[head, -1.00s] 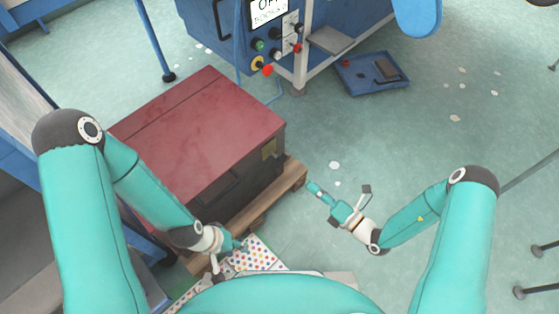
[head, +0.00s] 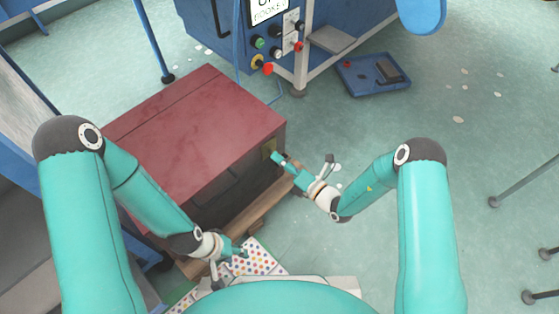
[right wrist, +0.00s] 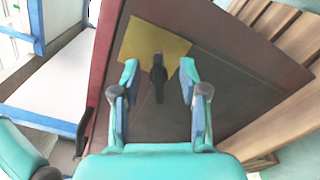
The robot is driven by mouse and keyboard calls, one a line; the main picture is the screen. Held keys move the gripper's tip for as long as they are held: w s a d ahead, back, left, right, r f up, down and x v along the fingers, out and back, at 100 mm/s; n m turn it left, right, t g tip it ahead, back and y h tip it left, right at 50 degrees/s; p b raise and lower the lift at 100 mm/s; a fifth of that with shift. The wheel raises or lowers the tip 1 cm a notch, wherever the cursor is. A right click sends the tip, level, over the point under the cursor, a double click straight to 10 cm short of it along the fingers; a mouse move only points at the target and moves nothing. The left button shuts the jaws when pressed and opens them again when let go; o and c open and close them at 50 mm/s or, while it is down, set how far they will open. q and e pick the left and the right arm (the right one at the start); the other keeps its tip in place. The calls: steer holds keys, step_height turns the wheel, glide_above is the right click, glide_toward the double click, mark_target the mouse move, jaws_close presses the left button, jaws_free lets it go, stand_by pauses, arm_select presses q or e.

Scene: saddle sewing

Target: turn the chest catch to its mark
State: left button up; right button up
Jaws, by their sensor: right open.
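The chest (head: 200,125) is a dark red box with brown sides, standing on a wooden pallet. Its catch (right wrist: 158,73) is a dark lever on a square brass plate (right wrist: 138,40) in the right wrist view. The plate also shows at the chest's right end in the head view (head: 269,148). I cannot make out a mark. My right gripper (right wrist: 159,82) is open, its fingers on either side of the catch in the picture; contact cannot be told. In the head view it (head: 305,165) is beside the chest's right corner. My left gripper (head: 229,267) is open and empty in front of the chest.
The pallet (head: 250,214) sticks out under the chest. A spotted white sheet (head: 258,258) lies near my left gripper. A blue machine (head: 225,35) with buttons stands behind, and a blue tray (head: 372,76) lies on the floor. Floor to the right is mostly clear.

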jaws_close()
steer(key=shift+r+m+p, duration=0.15)
steer(key=shift+m+p, duration=1)
steer(key=shift+m, duration=0.15)
steer(key=m, duration=0.1)
steer(key=m+p, duration=0.1)
steer(key=m, duration=0.1)
steer(key=shift+d+f, duration=0.1)
steer(key=shift+f, duration=0.1)
jaws_free()
steer(key=shift+f, duration=0.1)
